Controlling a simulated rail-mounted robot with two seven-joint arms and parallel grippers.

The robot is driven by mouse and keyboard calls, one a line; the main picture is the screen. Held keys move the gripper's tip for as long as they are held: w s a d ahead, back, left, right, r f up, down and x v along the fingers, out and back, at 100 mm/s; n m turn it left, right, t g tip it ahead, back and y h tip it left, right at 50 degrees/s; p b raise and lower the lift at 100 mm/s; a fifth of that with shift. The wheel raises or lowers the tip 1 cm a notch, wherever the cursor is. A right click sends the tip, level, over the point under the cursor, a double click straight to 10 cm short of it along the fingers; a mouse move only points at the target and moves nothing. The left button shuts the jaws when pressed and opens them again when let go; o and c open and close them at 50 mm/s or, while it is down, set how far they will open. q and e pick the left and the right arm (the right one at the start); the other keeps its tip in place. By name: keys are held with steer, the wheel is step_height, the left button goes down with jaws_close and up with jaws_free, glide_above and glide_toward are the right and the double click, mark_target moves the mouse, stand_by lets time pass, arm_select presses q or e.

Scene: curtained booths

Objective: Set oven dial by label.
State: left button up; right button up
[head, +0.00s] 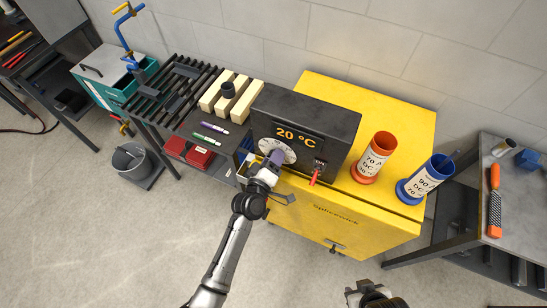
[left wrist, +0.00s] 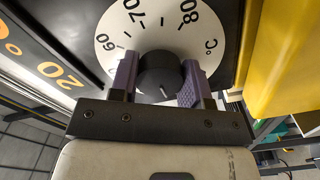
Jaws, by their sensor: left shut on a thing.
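The black oven (head: 305,118) stands on a yellow cabinet and its orange display reads 20 °C. Its white dial (head: 272,149) faces front; the left wrist view shows the dial face (left wrist: 160,28) with 60, 70, 80 and °C. My left gripper (head: 275,160) is shut on the black dial knob (left wrist: 160,72), one purple finger on each side. The knob's white mark points down in the left wrist view, away from those numbers. A red cup (head: 378,150) is labelled 70 and a blue cup (head: 428,176) is labelled 90. My right gripper (head: 372,295) is at the bottom edge, its fingertips unclear.
A red-handled switch (head: 316,172) sits on the oven front, right of the dial. The yellow cabinet (head: 335,222) has bare top around the cups. A dark rack table with cream blocks (head: 243,100) is left, a grey table with an orange-handled tool (head: 494,200) right.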

stand_by(0.4)
arm_select(q)
steer(key=o, duration=0.9)
steer(key=shift+o, duration=0.2)
steer(key=shift+s+a, duration=0.1)
steer(key=shift+s, duration=0.1)
steer(key=v, duration=1.3)
steer(key=shift+s+a+p, duration=0.15)
steer(key=shift+p, duration=0.2)
